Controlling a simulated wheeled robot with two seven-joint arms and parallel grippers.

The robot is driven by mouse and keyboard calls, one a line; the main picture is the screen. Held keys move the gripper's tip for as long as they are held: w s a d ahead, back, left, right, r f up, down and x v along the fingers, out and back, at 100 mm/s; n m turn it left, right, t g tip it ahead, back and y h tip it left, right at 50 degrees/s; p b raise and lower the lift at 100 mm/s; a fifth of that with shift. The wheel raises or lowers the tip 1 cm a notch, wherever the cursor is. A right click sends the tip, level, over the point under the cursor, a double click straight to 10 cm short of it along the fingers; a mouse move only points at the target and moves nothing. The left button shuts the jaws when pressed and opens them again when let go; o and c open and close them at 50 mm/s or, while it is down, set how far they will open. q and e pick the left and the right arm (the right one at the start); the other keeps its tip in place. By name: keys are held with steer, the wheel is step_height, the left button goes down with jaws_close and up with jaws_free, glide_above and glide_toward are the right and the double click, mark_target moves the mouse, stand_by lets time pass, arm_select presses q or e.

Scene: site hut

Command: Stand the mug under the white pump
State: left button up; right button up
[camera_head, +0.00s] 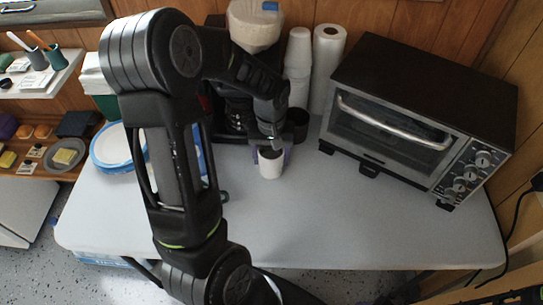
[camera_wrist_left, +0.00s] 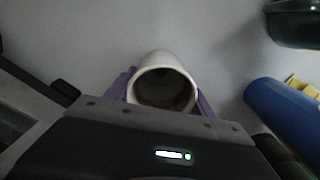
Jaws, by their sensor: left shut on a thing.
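A white mug (camera_head: 271,164) is near the back middle of the table. Its open, empty-looking mouth faces the camera in the left wrist view (camera_wrist_left: 163,88). My left gripper (camera_head: 271,152) reaches down to it, and its purple fingers are shut on the mug from both sides. I cannot tell whether the mug's base touches the table. A rounded off-white container (camera_head: 254,24) with a blue tab stands at the back, above a black machine partly hidden by my left arm. I cannot make out a pump clearly. My right gripper is out of view.
A toaster oven (camera_head: 420,110) fills the back right of the table (camera_head: 350,220). White cup stacks (camera_head: 298,60) and a dark cup (camera_head: 298,124) stand behind the mug. Blue-rimmed plates (camera_head: 110,146) lie at left. The front and right table is clear.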

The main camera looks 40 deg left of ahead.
arm_select(q)
steer(key=shift+s+d+r, duration=0.1)
steer(key=shift+s+r, duration=0.05)
steer(key=shift+r, duration=0.05)
steer(key=shift+f, duration=0.1)
steer(key=o, duration=1.7)
steer(key=shift+f, duration=0.1)
step_height(320, 180, up, 12)
steer(key=shift+r, duration=0.15)
